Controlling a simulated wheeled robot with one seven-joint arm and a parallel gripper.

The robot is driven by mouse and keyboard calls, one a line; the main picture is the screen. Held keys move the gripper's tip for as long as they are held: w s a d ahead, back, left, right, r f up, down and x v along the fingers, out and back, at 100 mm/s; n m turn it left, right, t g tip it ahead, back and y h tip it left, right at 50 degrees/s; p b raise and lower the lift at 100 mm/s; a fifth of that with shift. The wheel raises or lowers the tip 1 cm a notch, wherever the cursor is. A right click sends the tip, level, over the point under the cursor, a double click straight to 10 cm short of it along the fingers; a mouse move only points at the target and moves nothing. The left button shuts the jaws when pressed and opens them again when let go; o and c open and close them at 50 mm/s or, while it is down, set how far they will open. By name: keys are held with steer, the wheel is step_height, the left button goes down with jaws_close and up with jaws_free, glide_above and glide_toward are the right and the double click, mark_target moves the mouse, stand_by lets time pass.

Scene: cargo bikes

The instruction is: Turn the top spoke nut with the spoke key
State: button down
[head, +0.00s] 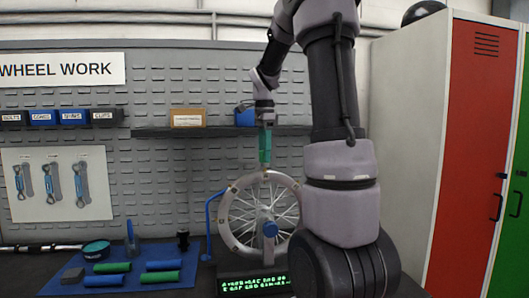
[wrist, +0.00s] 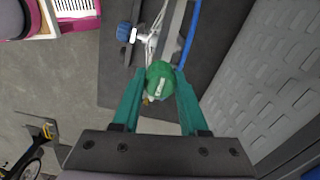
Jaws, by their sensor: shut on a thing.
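My gripper (head: 265,160) points straight down over the top of the spoked wheel (head: 230,222) in the head view. In the wrist view its teal fingers (wrist: 160,76) are shut on a rounded green piece with a pale slot mark, which looks like the spoke key (wrist: 158,72). The key is at or just above the wheel's top rim. Whether it sits on the top spoke nut cannot be told, since the nut is hidden beneath the key and fingers. The wheel stands upright, with a blue knob (head: 270,229) in front.
A blue curved arm (head: 209,220) rises left of the wheel, and a green-lettered display (head: 255,285) sits below. A blue mat (head: 140,255) with green and blue grips lies left. A shelf (head: 220,132) with a cardboard box (head: 187,117) runs behind my gripper.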

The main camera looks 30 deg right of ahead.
steer(key=shift+f, duration=0.45)
stand_by(1.2)
steer(key=c, duration=1.5)
jaws_free()
jaws_close()
steer(key=n, duration=0.6)
steer(key=shift+s+f, duration=0.1)
steer(key=shift+f, duration=0.05)
steer(key=shift+n, duration=0.3)
